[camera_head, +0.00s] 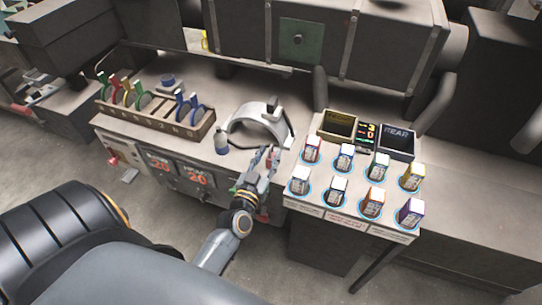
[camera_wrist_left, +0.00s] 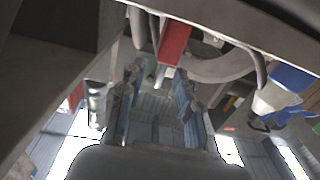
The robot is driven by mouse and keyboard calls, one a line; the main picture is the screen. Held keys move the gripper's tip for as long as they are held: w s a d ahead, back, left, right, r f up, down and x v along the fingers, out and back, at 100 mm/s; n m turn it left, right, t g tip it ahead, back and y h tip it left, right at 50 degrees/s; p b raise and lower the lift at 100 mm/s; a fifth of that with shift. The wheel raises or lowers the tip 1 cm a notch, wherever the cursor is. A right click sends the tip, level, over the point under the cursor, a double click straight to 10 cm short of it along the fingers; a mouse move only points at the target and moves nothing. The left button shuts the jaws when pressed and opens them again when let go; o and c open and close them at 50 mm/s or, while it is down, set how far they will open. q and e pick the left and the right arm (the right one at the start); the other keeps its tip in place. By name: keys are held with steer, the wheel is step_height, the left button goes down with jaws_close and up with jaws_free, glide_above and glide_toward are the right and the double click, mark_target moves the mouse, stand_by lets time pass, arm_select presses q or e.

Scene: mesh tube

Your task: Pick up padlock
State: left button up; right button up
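My left gripper (camera_head: 268,158) is at the front edge of the workbench, in front of the white arch-shaped device. In the left wrist view, its two fingers (camera_wrist_left: 158,72) are apart with a gap between them. A red block (camera_wrist_left: 173,42) shows just beyond the fingertips, close to the right one; it may be the padlock, but I cannot tell. A small red patch (camera_head: 263,215) shows beside the gripper below the bench edge. Several coloured looped pieces stand in a rack (camera_head: 150,125) at the left; I cannot tell whether they are padlocks. My right gripper is not in view.
Several small boxes stand on blue-ringed spots on a panel (camera_head: 330,211) to the right. A dark cabinet (camera_head: 340,45) bounds the back. Bare bench (camera_head: 470,190) shows at right.

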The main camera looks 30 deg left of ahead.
arm_select(q)
steer(key=x, duration=0.2)
steer(key=shift+w+a+f, duration=0.1)
steer(key=shift+w, duration=0.2)
jaws_close()
